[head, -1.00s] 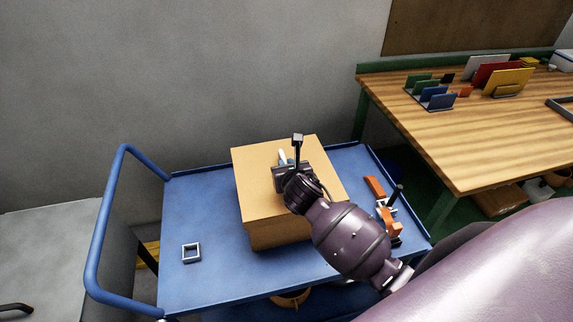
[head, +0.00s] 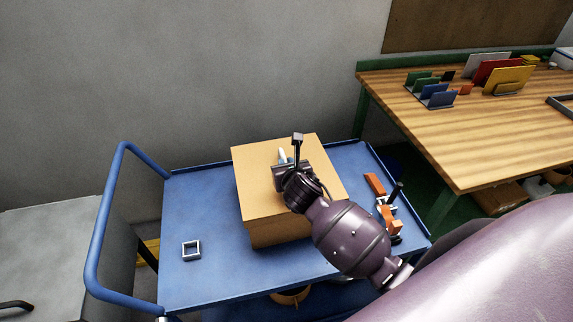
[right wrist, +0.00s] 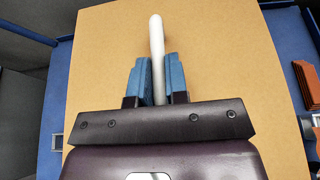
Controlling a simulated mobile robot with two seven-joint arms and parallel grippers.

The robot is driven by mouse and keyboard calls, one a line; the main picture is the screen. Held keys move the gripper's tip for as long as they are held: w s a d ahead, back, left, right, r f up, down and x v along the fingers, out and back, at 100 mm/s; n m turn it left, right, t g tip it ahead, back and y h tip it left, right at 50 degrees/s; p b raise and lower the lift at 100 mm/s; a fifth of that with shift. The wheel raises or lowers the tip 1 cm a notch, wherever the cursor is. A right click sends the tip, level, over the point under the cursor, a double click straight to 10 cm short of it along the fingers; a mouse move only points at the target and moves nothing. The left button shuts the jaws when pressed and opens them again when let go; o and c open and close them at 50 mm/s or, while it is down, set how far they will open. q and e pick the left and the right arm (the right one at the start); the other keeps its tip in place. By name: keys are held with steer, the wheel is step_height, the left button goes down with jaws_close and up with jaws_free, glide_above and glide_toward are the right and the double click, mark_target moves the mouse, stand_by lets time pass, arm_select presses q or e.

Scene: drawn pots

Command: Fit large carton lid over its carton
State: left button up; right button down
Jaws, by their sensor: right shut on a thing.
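The large carton lid (head: 256,172) is a flat tan cover lying over the top of the tan carton (head: 280,234) on the blue cart. Its side wall overlaps the upper part of the carton, and it looks about level. In the right wrist view the lid (right wrist: 220,50) fills most of the picture, with a white bar handle (right wrist: 156,40) on top. My right gripper (head: 283,160) is above the lid; its blue fingers (right wrist: 158,80) are shut on the handle. Whether the lid is fully seated on the far sides is hidden. My left gripper is not in view.
The blue cart (head: 205,215) has raised edges and a handle at left. A small grey square frame (head: 191,250) lies left of the carton. Orange and dark tools (head: 385,205) lie to the right. A wooden workbench (head: 460,130) stands at the right.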

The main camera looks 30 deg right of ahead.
steer(key=shift+f, duration=0.3)
steer(key=c, duration=1.1)
jaws_free()
steer(key=shift+o, duration=0.2)
steer(key=shift+s, duration=0.1)
steer(key=v, duration=1)
steer(key=shift+s+a+r, duration=0.1)
steer(key=shift+s+r, duration=0.15)
